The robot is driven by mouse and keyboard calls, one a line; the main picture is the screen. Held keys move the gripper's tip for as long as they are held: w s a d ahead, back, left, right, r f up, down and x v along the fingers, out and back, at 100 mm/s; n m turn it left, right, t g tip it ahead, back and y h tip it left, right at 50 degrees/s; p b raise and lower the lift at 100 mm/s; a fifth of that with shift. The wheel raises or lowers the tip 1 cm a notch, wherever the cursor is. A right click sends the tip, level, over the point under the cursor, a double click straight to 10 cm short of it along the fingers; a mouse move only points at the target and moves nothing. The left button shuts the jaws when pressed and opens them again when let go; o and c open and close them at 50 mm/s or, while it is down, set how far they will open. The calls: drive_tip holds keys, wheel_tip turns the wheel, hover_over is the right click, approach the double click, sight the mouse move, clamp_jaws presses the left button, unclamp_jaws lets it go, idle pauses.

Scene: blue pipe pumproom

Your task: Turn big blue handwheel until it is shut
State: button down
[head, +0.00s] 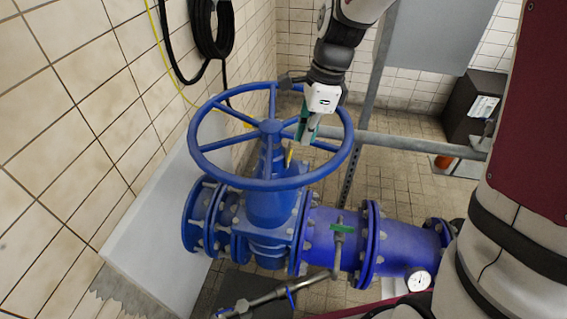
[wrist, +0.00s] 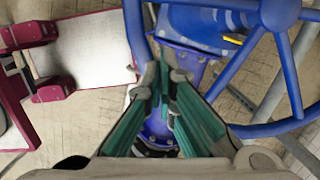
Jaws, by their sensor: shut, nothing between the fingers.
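The big blue handwheel (head: 270,184) lies roughly level on top of a blue valve (head: 270,205), with spokes running from its hub to the rim. In the wrist view, the handwheel (wrist: 280,12) shows its hub at the top right, and its rim curves behind my fingers. My gripper (head: 303,139) points down over the right part of the wheel, between hub and rim. Its green fingers are shut and empty, and their tips (wrist: 163,75) meet in the wrist view. I cannot tell whether they touch the rim or a spoke.
A tiled wall (head: 90,120) with a hanging black hose (head: 210,35) is at the left. A grey metal rail (head: 400,143) runs behind the wheel at the right. Blue pipe (head: 340,240) with a gauge (head: 418,281) extends right. A dark box (head: 472,105) stands at the back right.

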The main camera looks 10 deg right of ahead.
drive_tip(key=a+f+p, duration=0.1)
drive_tip(key=a+f, duration=0.4)
drive_tip(key=f, duration=0.4)
drive_tip(key=shift+w+f+p, duration=0.2)
drive_tip(key=shift+w+p, duration=0.15)
drive_tip(key=shift+p, duration=0.05)
